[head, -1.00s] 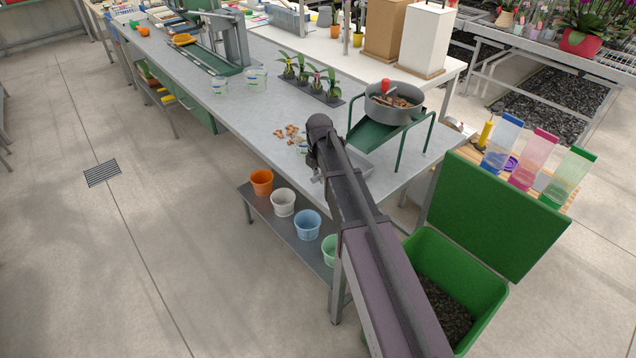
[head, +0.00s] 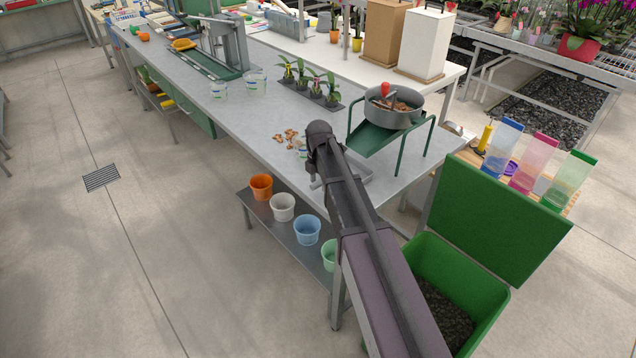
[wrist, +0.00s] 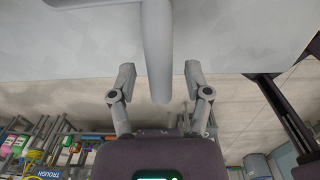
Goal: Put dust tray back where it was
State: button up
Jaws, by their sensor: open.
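The grey dust tray (head: 360,167) rests on the bench top near its front edge, beside the foot of the green chute, partly hidden behind my arm. In the wrist view its grey handle (wrist: 157,45) runs down between the two fingers of my gripper (wrist: 160,76). The fingers are apart, one on each side of the handle, with a visible gap on both sides. In the head view my wrist is over the front edge of the bench and mostly hides the gripper.
A round sieve (head: 392,117) of bark sits on the green chute stand (head: 373,140). Brown bark pieces (head: 287,137) lie left of my wrist. Several pots, including an orange one (head: 261,187), stand on the lower shelf. An open green bin (head: 490,305) is beside my arm.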

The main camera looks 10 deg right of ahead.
jog(key=shift+r, duration=0.1)
notch_tip(320, 180, up, 12)
jog(key=p, duration=1.2)
jog(key=shift+s, duration=0.1)
dwell(0.7)
jog(key=s+d+m, duration=0.3)
jog(key=s+m, duration=0.8)
jog(key=m, duration=0.1)
jog(key=s+d+m, duration=0.3)
jog(key=s+m, duration=0.8)
jog(key=m, duration=0.1)
jog(key=shift+s+d+m, duration=0.15)
jog(key=shift+d+m, duration=0.2)
jog(key=shift+m, duration=0.05)
